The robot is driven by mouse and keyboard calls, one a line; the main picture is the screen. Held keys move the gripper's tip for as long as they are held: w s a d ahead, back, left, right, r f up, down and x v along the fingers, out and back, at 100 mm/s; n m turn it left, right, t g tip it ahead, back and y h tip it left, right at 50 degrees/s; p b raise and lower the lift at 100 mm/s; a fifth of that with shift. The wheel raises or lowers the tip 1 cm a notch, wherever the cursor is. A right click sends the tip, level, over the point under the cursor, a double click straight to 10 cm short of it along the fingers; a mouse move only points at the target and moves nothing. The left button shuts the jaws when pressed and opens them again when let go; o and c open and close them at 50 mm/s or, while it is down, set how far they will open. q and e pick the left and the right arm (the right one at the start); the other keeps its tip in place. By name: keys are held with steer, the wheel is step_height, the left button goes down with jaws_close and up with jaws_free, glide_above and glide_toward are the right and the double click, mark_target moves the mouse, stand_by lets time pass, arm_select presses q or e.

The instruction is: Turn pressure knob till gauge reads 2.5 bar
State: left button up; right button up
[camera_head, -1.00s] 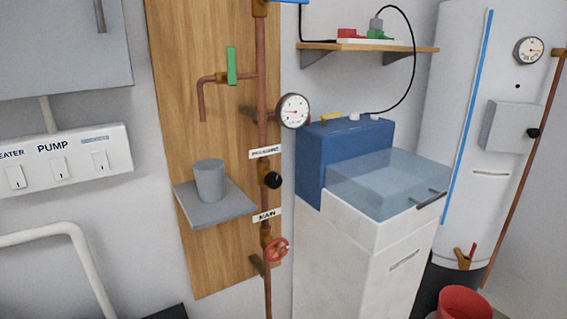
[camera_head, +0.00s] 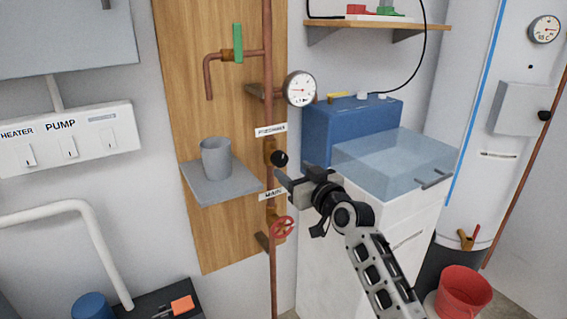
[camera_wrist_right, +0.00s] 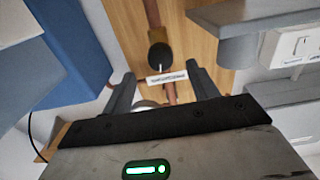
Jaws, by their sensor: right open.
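The black pressure knob (camera_head: 280,158) sits on the vertical copper pipe, just below the pressure label (camera_head: 271,129). In the right wrist view the knob (camera_wrist_right: 160,56) lies ahead, between and beyond the fingertips. The round white gauge (camera_head: 300,89) is above it on the pipe; its needle is too small to read surely. My right gripper (camera_head: 281,178) is just below and in front of the knob. It is open and empty, its fingers apart in the wrist view (camera_wrist_right: 161,84), and does not appear to touch the knob. My left gripper is not in view.
A red valve wheel (camera_head: 284,227) is below the knob by the main label. A shelf (camera_head: 225,187) with a grey cup (camera_head: 216,158) is left of the pipe. A blue box (camera_head: 350,125) and white cabinet stand right. A green lever (camera_head: 238,43) is above.

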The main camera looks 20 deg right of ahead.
mark_target(282, 162)
steer(key=shift+w+a, duration=0.2)
steer(key=shift+w, duration=1.2)
steer(key=shift+w+a, duration=0.2)
steer(key=shift+w, duration=1.15)
steer(key=c, duration=1)
